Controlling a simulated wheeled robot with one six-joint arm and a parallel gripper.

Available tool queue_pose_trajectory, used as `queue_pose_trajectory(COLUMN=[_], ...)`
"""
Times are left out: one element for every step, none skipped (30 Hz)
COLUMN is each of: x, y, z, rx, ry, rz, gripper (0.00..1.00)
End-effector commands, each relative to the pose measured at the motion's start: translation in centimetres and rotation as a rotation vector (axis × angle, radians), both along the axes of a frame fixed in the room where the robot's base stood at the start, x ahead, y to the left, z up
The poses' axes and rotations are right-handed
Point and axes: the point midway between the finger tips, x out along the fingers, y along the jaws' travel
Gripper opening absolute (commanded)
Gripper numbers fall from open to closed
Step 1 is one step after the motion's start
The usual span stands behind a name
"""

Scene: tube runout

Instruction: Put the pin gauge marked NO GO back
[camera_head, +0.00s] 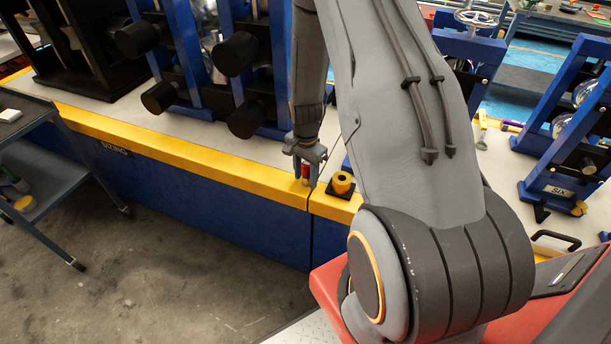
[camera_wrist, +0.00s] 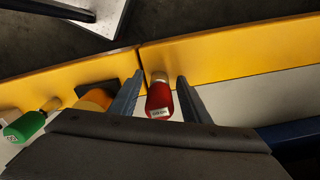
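A red-handled pin gauge (camera_wrist: 160,98) with a white label is between the two fingers of my gripper (camera_wrist: 160,76) in the wrist view. The label is too small to read surely. A narrow gap shows on each side of the handle, so the fingers look open around it. The pale end of the gauge points to the yellow bench edge. In the head view my gripper (camera_head: 306,163) is low at the bench front, with the red handle (camera_head: 306,172) between its fingers. A green-handled gauge (camera_wrist: 25,126) lies left in the wrist view.
A yellow ring (camera_head: 342,183) on a black base stands just right of my gripper, and shows in the wrist view (camera_wrist: 96,99). Blue frames with black cylinders (camera_head: 238,54) stand behind on the bench. A dark cart (camera_head: 50,168) is at left.

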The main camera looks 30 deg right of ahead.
Motion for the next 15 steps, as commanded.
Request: queue_pose_trajectory(x=[0.0,0.0,0.0,0.0,0.0,0.0,0.0,0.0,0.0,0.1,0.1,0.1,0.1,0.1,0.2], y=[0.0,0.0,0.0,0.0,0.0,0.0,0.0,0.0,0.0,0.0,0.0,0.0,0.0,0.0,0.0], z=[0.0,0.0,0.0,0.0,0.0,0.0,0.0,0.0,0.2,0.3,0.5,0.9,1.2,1.5,2.1], rx=[0.0,0.0,0.0,0.0,0.0,0.0,0.0,0.0,0.0,-0.001,-0.001,0.0,-0.001,0.0,-0.001], ry=[0.0,0.0,0.0,0.0,0.0,0.0,0.0,0.0,-0.001,-0.001,-0.001,-0.002,-0.003,-0.002,-0.003], rz=[0.0,0.0,0.0,0.0,0.0,0.0,0.0,0.0,0.0,0.0,0.0,0.0,0.0,0.0,0.0], gripper=[0.42,0.42,0.42,0.42,0.42,0.42,0.42,0.42,0.42,0.42,0.42,0.42,0.42,0.42,0.42])
